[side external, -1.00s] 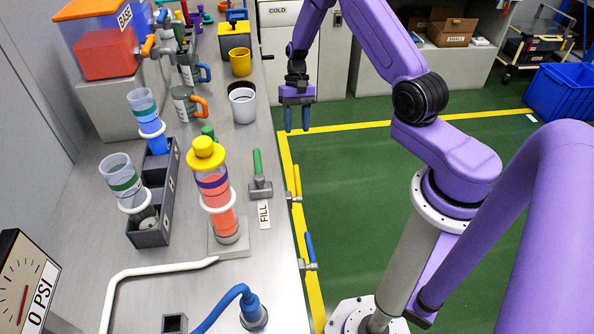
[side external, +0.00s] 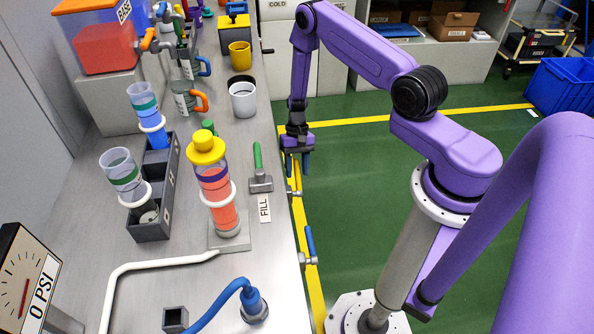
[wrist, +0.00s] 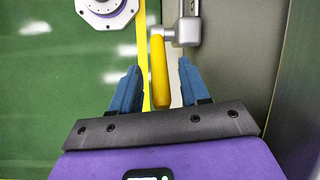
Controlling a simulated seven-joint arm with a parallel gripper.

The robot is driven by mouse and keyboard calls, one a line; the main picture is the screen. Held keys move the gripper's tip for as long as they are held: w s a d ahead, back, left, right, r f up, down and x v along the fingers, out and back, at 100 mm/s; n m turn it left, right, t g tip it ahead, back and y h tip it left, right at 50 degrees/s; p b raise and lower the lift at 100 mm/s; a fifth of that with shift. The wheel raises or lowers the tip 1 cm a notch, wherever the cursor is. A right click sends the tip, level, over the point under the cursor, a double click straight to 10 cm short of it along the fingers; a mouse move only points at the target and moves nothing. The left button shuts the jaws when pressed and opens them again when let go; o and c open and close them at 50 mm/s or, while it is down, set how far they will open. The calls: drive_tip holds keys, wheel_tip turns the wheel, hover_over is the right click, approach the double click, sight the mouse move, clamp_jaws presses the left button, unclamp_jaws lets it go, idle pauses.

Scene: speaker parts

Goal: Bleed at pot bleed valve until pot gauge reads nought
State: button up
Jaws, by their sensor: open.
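My gripper (side external: 297,165) is open beside the bench's front edge. In the wrist view its two blue fingers (wrist: 157,88) stand either side of a yellow valve handle (wrist: 159,70), with a gap on both sides. The handle's grey body (wrist: 186,30) is fixed to the bench side. In the side view the yellow handle (side external: 297,178) is partly hidden by my gripper. A second valve with a blue handle (side external: 310,241) is nearer the camera.
On the bench (side external: 90,235) stand a yellow-capped column (side external: 215,185) with red liquid, a green-handled lever (side external: 257,157) by a FILL label (side external: 264,208), a grey rack (side external: 152,229) and a blue hose (side external: 215,303). Green floor (side external: 370,190) is open beside the bench.

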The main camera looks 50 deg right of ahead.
drive_tip(key=shift+s+a+f, duration=0.15)
drive_tip(key=shift+a+f, duration=0.05)
drive_tip(key=shift+f, duration=0.35)
clamp_jaws()
drive_tip(key=shift+s+a+r+t, duration=0.1)
drive_tip(key=shift+a+r+t, duration=0.1)
drive_tip(key=shift+a+t, duration=0.1)
drive_tip(key=shift+s+r+t+h, duration=0.15)
drive_tip(key=shift+t+h, duration=0.15)
drive_tip(key=shift+h, duration=0.2)
unclamp_jaws()
